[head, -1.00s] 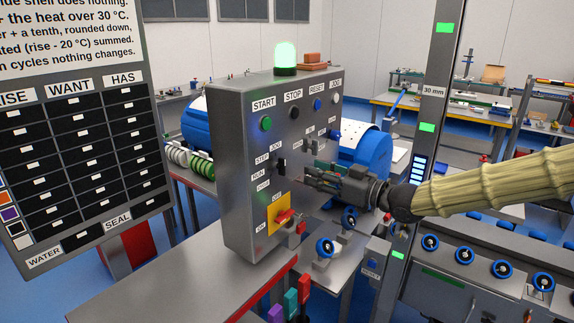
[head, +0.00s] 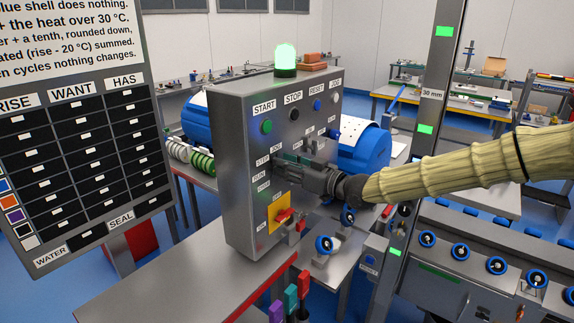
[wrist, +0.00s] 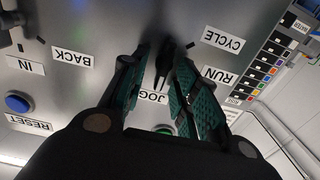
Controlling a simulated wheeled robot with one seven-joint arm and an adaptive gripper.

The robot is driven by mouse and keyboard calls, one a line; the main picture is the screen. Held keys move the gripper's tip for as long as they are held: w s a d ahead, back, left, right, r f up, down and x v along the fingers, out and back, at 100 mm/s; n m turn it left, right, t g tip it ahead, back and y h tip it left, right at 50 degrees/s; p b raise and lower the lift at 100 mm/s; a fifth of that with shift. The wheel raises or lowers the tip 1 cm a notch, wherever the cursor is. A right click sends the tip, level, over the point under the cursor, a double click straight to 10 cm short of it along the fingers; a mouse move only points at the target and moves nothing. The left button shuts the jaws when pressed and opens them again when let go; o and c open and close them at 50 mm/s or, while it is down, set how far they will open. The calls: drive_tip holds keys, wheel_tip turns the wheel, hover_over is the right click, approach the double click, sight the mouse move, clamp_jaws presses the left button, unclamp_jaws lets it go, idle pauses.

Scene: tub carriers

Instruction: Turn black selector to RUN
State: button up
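The black selector (wrist: 165,58) is on the grey panel face, between my two fingers in the wrist view. RUN (wrist: 217,76) and CYCLE (wrist: 222,39) labels are to its right, and a JOG label (wrist: 153,96) is below it. Its long axis runs roughly up and down in this view; which label it points at is unclear. My gripper (wrist: 163,62) has its fingers apart, one on each side of the selector, with slim gaps. In the head view my gripper (head: 279,165) is at the panel and hides most of the selector.
The grey control box (head: 237,205) carries buttons and a lit green lamp (head: 285,58). A red switch on a yellow plate (head: 271,227) is below my gripper. A second black selector (wrist: 12,20) shows at the wrist view's left edge. A grey post (head: 427,130) stands to the right.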

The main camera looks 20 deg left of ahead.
clamp_jaws()
drive_tip(key=shift+b, duration=0.45)
drive_tip(key=shift+s+a+f+n+b, duration=0.1)
drive_tip(key=shift+s+f+n+b, duration=0.15)
drive_tip(key=shift+n+b, duration=3.4)
drive_tip(key=shift+s+a+f+n+b, duration=0.15)
drive_tip(key=shift+n+b, duration=2.15)
drive_tip(key=shift+b, duration=2.65)
drive_tip(key=shift+s+f+n+b, duration=0.3)
drive_tip(key=shift+n+b, duration=2.65)
drive_tip(key=shift+b, duration=1.35)
